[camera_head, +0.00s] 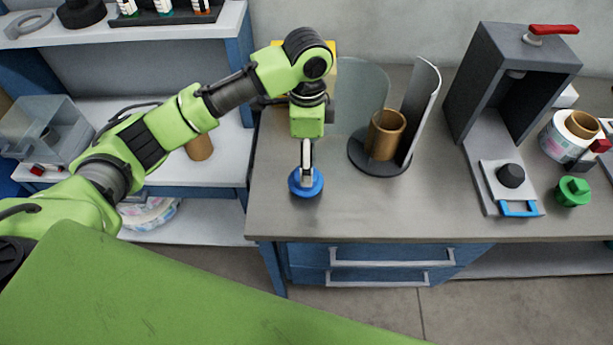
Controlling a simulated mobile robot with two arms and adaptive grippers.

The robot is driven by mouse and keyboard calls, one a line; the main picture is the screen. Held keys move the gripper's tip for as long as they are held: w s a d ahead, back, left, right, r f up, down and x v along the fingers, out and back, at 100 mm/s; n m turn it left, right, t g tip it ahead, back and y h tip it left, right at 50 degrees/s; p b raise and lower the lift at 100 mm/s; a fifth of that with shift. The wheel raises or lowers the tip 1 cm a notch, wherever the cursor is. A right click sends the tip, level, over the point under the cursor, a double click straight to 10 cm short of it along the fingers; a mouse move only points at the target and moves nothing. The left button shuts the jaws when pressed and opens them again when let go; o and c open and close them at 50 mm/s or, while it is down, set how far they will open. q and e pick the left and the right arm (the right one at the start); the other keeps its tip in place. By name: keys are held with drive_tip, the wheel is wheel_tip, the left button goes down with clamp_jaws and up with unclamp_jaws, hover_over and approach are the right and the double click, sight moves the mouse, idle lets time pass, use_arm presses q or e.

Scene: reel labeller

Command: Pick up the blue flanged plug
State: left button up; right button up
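The blue flanged plug (306,187) is a round blue piece near the left front part of the grey worktop. My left gripper (307,172) points straight down over it, with its fingers at the top of the plug. The fingers hide the plug's middle, and I cannot tell whether they grip it or whether the plug is resting on the worktop. My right gripper is not in view.
A brown core (385,134) stands on a dark round base with curved guards, right of my gripper. Further right are a grey press frame (483,75), a green plug (572,191) and a label roll (565,138). The worktop (400,212) is clear in front.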

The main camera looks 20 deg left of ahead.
use_arm(q)
wheel_tip(320, 180, down, 3)
drive_tip(key=shift+w+a+f, duration=0.1)
drive_tip(key=shift+f, duration=0.8)
drive_tip(key=shift+f+p, duration=0.2)
drive_tip(key=shift+p, duration=0.2)
drive_tip(key=f, duration=0.1)
drive_tip(key=f+p, duration=0.1)
drive_tip(key=f, duration=0.2)
drive_tip(key=shift+w+a+f+p, duration=0.25)
drive_tip(key=shift+w+p, duration=0.05)
drive_tip(key=shift+f, duration=0.2)
drive_tip(key=c, duration=1.4)
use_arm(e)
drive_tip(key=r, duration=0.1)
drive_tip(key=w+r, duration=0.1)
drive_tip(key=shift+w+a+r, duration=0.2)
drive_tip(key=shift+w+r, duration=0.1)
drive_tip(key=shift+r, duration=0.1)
use_arm(q)
drive_tip(key=shift+o, duration=0.2)
drive_tip(key=shift+r, duration=0.1)
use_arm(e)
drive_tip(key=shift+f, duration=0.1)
